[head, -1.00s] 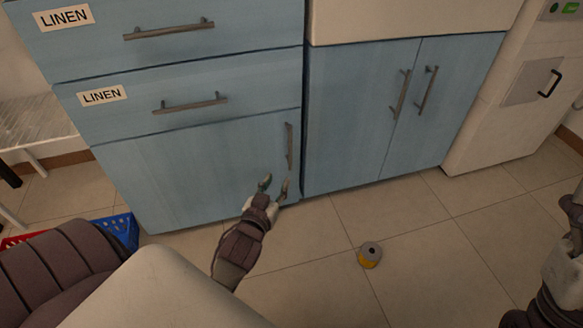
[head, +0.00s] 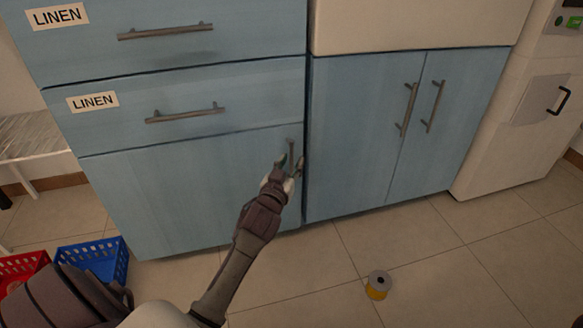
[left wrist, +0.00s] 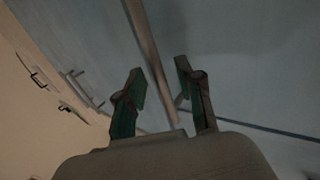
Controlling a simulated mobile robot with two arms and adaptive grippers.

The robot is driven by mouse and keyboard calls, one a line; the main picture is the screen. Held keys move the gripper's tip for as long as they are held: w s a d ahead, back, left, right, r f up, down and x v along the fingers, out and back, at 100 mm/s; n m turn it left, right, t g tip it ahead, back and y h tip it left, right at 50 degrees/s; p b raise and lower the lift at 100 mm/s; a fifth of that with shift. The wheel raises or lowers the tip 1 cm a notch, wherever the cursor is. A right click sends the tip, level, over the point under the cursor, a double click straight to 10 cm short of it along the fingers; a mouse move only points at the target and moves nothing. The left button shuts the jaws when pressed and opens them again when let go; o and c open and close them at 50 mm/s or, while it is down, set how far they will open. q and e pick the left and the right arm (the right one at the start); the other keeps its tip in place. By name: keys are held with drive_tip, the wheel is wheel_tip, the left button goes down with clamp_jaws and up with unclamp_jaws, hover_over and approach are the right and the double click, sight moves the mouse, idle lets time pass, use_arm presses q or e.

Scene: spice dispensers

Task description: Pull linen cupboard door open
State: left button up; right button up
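The linen cupboard door (head: 170,190) is the blue panel below two drawers labelled LINEN, and it is shut. Its upright bar handle (head: 291,147) is near the door's top right; its lower part is hidden by my gripper. My left gripper (head: 290,163) is at this handle with its fingers apart. In the left wrist view the handle bar (left wrist: 147,42) runs between the two green-padded fingers of the left gripper (left wrist: 159,75), with visible gaps. I cannot tell whether either finger touches it. My right gripper is not in view.
A blue double-door cabinet (head: 350,150) adjoins on the right, with a white unit (head: 515,140) beyond. A yellow-and-grey roll (head: 378,285) lies on the floor. Blue (head: 95,258) and red (head: 22,268) baskets are at lower left. The tiled floor before the cabinets is mostly clear.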

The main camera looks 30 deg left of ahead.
use_arm(q)
drive_tip(key=shift+w+a, duration=0.15)
drive_tip(key=shift+w, duration=0.3)
clamp_jaws()
